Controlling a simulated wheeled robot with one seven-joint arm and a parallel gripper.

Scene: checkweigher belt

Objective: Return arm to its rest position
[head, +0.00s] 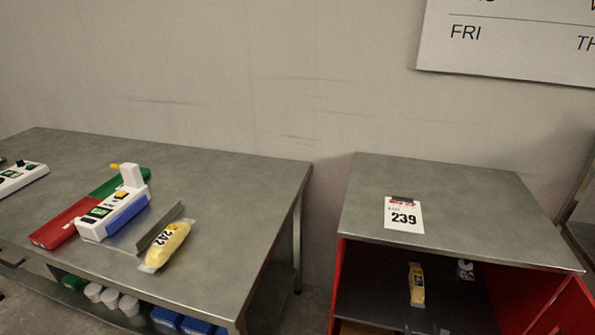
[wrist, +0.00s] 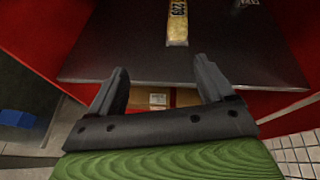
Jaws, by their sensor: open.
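My gripper (wrist: 160,92) shows in the wrist view with its two dark fingers spread apart and nothing between them. It is in front of the dark shelf (wrist: 120,62) inside a red-walled cabinet. A yellow pack (wrist: 178,25) lies on that shelf, beyond the fingertips and apart from them. The same pack shows in the head view (head: 416,285), under the cabinet's grey top. My arm and gripper are not visible in the head view.
The cabinet top (head: 450,200) carries a card reading 239 (head: 403,214). Its red side (head: 565,310) stands at the right. On the left table (head: 230,180) are a white checkweigher (head: 112,212) and another yellow pack (head: 166,246). A cardboard box (wrist: 158,99) sits below the shelf.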

